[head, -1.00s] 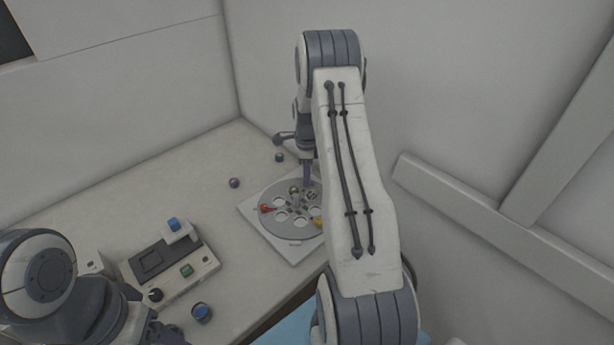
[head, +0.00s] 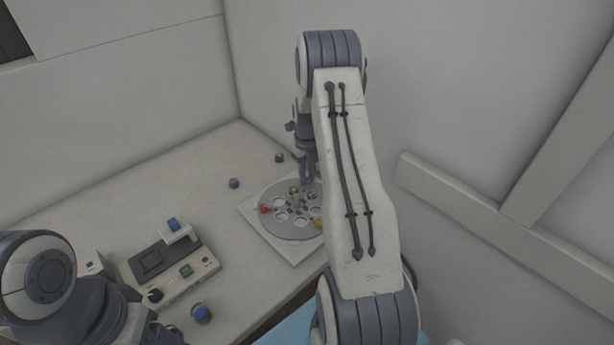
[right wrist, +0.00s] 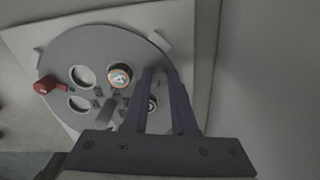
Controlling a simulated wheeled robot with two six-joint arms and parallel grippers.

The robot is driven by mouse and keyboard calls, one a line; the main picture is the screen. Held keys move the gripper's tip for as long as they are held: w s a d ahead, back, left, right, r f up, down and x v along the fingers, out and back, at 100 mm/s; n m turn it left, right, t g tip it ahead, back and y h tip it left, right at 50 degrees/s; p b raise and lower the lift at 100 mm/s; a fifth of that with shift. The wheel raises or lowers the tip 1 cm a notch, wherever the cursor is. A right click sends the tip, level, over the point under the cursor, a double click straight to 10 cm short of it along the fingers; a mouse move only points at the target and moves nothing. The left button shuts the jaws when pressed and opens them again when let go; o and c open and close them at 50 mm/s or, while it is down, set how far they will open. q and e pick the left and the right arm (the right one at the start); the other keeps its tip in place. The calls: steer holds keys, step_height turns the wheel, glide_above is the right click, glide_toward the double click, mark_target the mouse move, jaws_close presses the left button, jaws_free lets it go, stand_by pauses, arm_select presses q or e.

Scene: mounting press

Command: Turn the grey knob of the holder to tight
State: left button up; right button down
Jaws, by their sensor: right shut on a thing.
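The holder is a round grey disc (head: 270,228) with several round holes, lying on a white square plate (head: 293,256). A red-tipped lever (head: 265,209) is at its left, and a brass-topped post (head: 294,190) stands near its middle. My right gripper (head: 306,183) points down at the disc's far right part. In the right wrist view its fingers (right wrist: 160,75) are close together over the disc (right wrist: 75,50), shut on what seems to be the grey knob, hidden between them. The knob's setting cannot be read. My left gripper (head: 165,334) is barely in view at the lower left.
A control box (head: 205,264) with a blue button, a green button and a black knob stands to the left. Walls are close behind and right.

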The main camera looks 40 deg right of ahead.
mark_target(307, 179)
steer(key=shift+m, duration=1.1)
steer(key=c, duration=0.7)
jaws_free()
steer(key=shift+r, duration=0.1)
step_height(307, 179, up, 10)
steer(key=b, duration=0.1)
steer(key=shift+r+b, duration=0.2)
steer(key=shift+b, duration=0.2)
